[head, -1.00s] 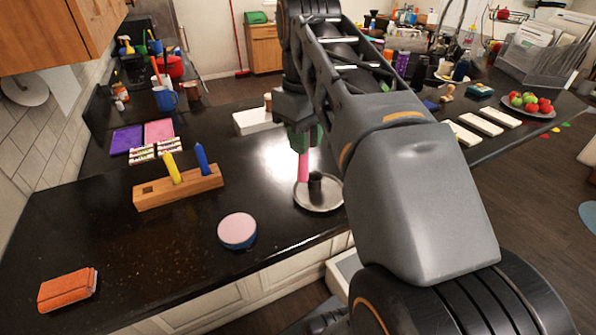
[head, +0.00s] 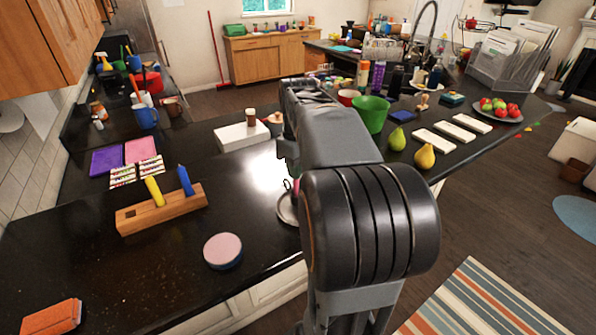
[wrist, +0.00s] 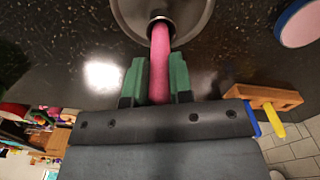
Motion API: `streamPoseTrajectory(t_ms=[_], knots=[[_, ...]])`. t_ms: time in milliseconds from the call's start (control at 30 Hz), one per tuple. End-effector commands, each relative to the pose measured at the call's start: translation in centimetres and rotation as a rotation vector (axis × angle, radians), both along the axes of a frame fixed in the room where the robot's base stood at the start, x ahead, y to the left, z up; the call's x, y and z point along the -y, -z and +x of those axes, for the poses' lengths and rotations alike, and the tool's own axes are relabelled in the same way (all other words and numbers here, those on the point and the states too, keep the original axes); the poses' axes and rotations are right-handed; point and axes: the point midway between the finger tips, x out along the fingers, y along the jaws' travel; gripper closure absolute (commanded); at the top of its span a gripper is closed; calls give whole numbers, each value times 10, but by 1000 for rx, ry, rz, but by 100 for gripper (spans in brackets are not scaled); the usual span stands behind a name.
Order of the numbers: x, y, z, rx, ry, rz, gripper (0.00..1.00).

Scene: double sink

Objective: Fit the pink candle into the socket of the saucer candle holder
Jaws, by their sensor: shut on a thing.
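The pink candle (wrist: 160,62) is between the green fingers of my gripper (wrist: 157,80), which is shut on it. In the wrist view its far end meets the dark socket (wrist: 161,20) at the middle of the metal saucer candle holder (wrist: 128,12). A dark rim shows around that end, but I cannot tell whether it is inside the socket or just over it. In the head view my arm hides most of the holder (head: 286,208), and only a sliver of the candle (head: 296,185) shows.
A wooden block (head: 130,222) holds a yellow candle (head: 154,191) and a blue candle (head: 185,180), left of the holder. A round pink-topped tin (head: 222,250) sits near the counter edge. A white box (head: 241,136) stands behind. Pears (head: 425,156) and a green bowl (head: 371,113) are to the right.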

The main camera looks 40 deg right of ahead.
Motion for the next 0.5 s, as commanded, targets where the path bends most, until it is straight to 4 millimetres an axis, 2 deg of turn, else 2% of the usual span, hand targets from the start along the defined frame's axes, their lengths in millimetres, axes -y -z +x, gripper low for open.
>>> streamPoseTrajectory(t_ms=[167,500], knots=[[-1,14,0,0,0,0,100],[0,17,0,1,0,0,100]])
